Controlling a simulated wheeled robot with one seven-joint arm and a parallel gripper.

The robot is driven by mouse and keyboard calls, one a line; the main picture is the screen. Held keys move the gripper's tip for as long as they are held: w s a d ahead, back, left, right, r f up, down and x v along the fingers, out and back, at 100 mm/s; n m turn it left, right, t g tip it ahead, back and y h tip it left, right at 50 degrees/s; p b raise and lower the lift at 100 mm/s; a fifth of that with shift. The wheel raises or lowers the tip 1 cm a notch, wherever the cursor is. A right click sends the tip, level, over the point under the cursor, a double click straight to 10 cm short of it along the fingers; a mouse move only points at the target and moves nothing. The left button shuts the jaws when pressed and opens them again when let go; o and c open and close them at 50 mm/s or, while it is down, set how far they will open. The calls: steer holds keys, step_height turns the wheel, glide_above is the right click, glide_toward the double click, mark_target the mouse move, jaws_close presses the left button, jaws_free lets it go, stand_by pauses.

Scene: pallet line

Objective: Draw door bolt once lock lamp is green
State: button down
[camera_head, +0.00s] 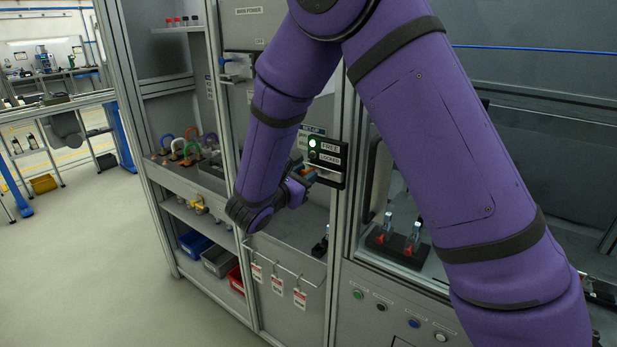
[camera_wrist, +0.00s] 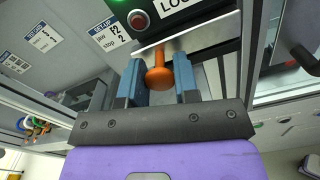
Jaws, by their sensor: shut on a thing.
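The lock box (camera_head: 335,150) is a black panel on the door post. Its upper lamp (camera_head: 312,143), beside the word FREE, glows green. The lower lamp (camera_head: 312,155), beside LOCKED, looks dark in the head view; in the wrist view this red lamp (camera_wrist: 138,20) looks unlit. The door bolt's orange knob (camera_wrist: 158,76) projects from under a metal plate below the box. My gripper (camera_wrist: 160,84) has its blue fingers on either side of the knob and is shut on it. In the head view my gripper (camera_head: 306,178) is at the box's lower edge, with the knob mostly hidden.
Tags hang from a rail (camera_head: 285,268) below my wrist. Coloured padlocks (camera_head: 185,145) stand on the shelf at left, above blue, grey and red bins (camera_head: 216,260). Push buttons (camera_head: 414,323) line the panel at lower right. The floor at left is clear.

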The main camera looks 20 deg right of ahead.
steer(key=shift+w+a, duration=0.15)
steer(key=c, duration=0.9)
jaws_free()
steer(key=shift+o, duration=0.2)
steer(key=v, duration=1)
steer(key=shift+s+a, duration=0.2)
steer(key=shift+a, duration=0.15)
